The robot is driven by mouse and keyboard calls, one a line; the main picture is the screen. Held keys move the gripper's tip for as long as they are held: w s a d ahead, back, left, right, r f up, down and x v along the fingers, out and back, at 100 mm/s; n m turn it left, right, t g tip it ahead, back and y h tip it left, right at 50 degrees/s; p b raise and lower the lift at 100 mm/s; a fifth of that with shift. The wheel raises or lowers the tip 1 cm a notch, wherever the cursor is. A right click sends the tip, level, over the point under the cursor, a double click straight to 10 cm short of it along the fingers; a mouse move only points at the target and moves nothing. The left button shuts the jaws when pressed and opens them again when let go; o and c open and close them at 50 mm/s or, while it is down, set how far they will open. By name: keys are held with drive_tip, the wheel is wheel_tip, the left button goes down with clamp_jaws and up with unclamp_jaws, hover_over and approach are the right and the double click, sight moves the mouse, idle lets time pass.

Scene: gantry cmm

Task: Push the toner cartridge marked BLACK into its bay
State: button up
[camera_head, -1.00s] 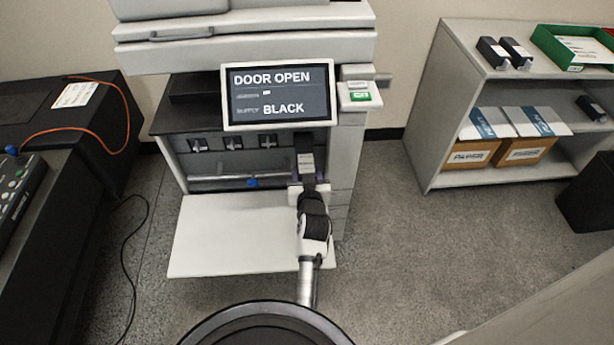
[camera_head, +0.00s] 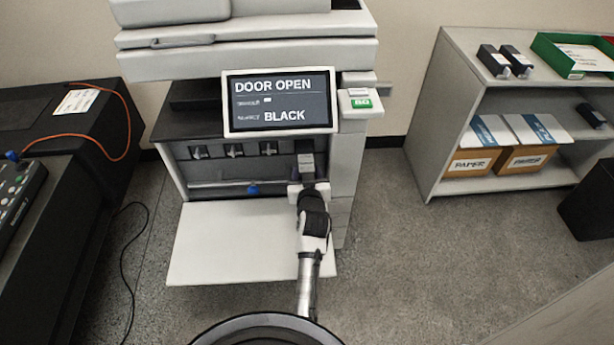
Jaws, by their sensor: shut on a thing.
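The toner cartridge (camera_head: 307,165) is a dark block with a grey end, in the rightmost bay of the open printer (camera_head: 245,175). Its front part sticks out toward my gripper, and its marking is too small to read. My gripper (camera_head: 308,184) is shut on the cartridge's near end, with my arm reaching in over the lowered door (camera_head: 235,240). The fingertips are partly hidden by my wrist. The printer screen (camera_head: 279,101) reads DOOR OPEN and BLACK.
Several other bays with dark latches (camera_head: 234,150) lie to the left, above a blue knob (camera_head: 253,190). A green-labelled panel (camera_head: 361,101) is right of the screen. A shelf (camera_head: 455,110) holds cartridges and paper boxes. A dark bench (camera_head: 95,200) stands left. Open floor lies between printer and shelf.

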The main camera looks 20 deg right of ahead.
sight(305, 154)
drive_tip(key=shift+w, duration=0.25)
drive_tip(key=shift+w+d, duration=0.15)
drive_tip(key=shift+w, duration=0.2)
drive_tip(key=shift+w+d, duration=0.1)
drive_tip(key=shift+w, duration=0.25)
drive_tip(key=shift+w+d+b, duration=0.2)
drive_tip(key=shift+w+b, duration=0.3)
drive_tip(key=shift+w, duration=0.2)
drive_tip(key=shift+w+d+r, duration=0.1)
drive_tip(key=shift+w, duration=0.25)
drive_tip(key=shift+w+d+b, duration=0.25)
drive_tip(key=shift+w+b, duration=0.2)
drive_tip(key=shift+w, duration=0.4)
drive_tip(key=shift+w+d+b, duration=0.25)
drive_tip(key=shift+w+b, duration=0.15)
drive_tip(key=shift+w, duration=0.4)
drive_tip(key=shift+w, duration=0.1)
